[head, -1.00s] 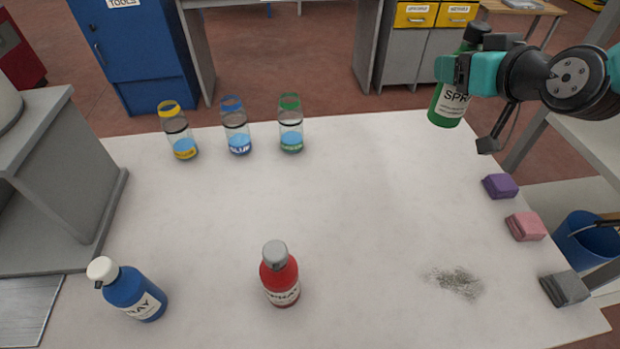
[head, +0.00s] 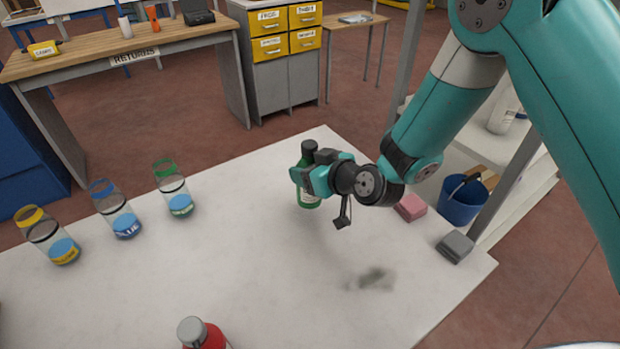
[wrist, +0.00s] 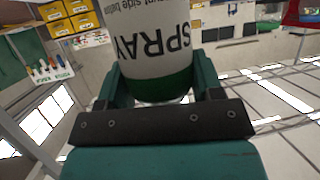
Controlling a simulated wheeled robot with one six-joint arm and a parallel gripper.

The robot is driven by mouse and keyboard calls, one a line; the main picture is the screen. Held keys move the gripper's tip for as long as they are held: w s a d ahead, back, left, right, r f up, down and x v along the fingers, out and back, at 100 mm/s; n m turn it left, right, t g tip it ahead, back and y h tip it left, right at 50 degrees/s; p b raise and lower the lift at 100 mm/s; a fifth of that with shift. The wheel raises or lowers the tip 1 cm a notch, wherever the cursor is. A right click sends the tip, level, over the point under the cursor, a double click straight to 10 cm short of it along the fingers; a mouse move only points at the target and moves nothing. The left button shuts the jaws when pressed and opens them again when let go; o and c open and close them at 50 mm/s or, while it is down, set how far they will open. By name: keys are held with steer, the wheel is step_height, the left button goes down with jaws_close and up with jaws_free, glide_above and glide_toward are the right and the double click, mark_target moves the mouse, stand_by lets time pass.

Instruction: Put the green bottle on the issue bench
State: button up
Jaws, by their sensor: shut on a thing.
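The green bottle (head: 307,202), with a dark cap, is upright in my gripper (head: 310,180) over the far right part of the white table in the head view. My gripper is shut around its side. In the wrist view the bottle (wrist: 155,48) shows its white SPRAY label, upside down, between the two fingers of my gripper (wrist: 155,88). How high its base is above the table I cannot tell. No bench in view has a readable issue sign; a wooden-topped bench (head: 120,57) at the back left reads RETURNS.
The white table (head: 255,270) holds several jars (head: 118,212) at left, a red bottle (head: 203,334) in front, and pink (head: 411,207) and grey (head: 456,246) blocks at right. Yellow drawers (head: 270,43) and a small table (head: 352,20) stand behind. A blue bucket (head: 460,203) is at right.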

steer(key=shift+f, duration=1.8)
steer(key=shift+f, duration=0.2)
steer(key=o, duration=1.2)
steer(key=shift+c, duration=0.2)
